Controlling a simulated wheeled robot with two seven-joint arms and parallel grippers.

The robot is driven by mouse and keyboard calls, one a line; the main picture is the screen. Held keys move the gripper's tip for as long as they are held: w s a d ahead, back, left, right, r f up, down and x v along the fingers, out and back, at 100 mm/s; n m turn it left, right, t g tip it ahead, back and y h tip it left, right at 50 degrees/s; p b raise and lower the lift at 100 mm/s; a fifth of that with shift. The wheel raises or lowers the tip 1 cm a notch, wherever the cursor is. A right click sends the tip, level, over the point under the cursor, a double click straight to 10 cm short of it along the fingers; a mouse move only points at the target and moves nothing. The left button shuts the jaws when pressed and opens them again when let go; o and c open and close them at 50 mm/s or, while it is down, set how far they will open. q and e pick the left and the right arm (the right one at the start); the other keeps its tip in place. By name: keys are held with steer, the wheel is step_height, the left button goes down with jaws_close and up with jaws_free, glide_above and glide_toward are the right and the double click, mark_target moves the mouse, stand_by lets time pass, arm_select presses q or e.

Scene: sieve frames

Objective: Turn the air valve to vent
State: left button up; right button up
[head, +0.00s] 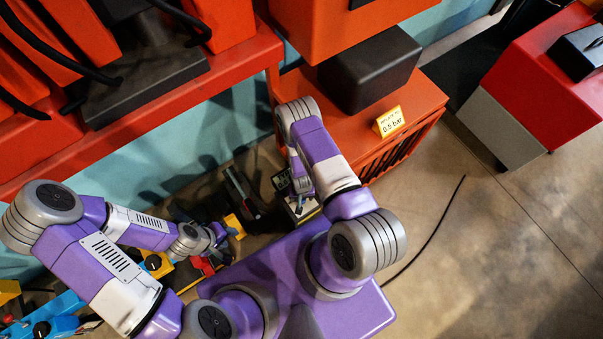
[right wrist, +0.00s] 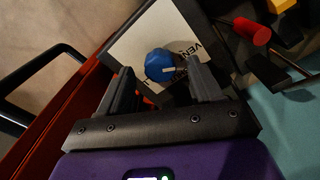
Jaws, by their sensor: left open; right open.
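The air valve's blue knob (right wrist: 161,66) shows in the right wrist view, on a white plate (right wrist: 134,45) with partly hidden lettering that reads "VEN". A pale pointer mark on the knob points roughly right, towards the lettering's side; I cannot tell its exact setting. My right gripper (right wrist: 160,76) is open, its two dark fingers on either side of the knob; I cannot tell whether they touch it. In the head view my right gripper (head: 301,188) is low by the red cabinet, and the knob is not clear there. My left gripper (head: 222,233) is open, low at left.
A yellow sign (head: 389,122) reading "0.5 bar" stands on the red cabinet (head: 425,92), beside a dark box (head: 369,68). Yellow, red and blue parts lie around my left gripper. A red-handled part (right wrist: 252,31) is at the wrist view's upper right. Open floor lies right.

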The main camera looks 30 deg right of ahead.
step_height(320, 180, up, 6)
steer(key=shift+r+p, duration=0.1)
steer(key=shift+p, duration=0.95)
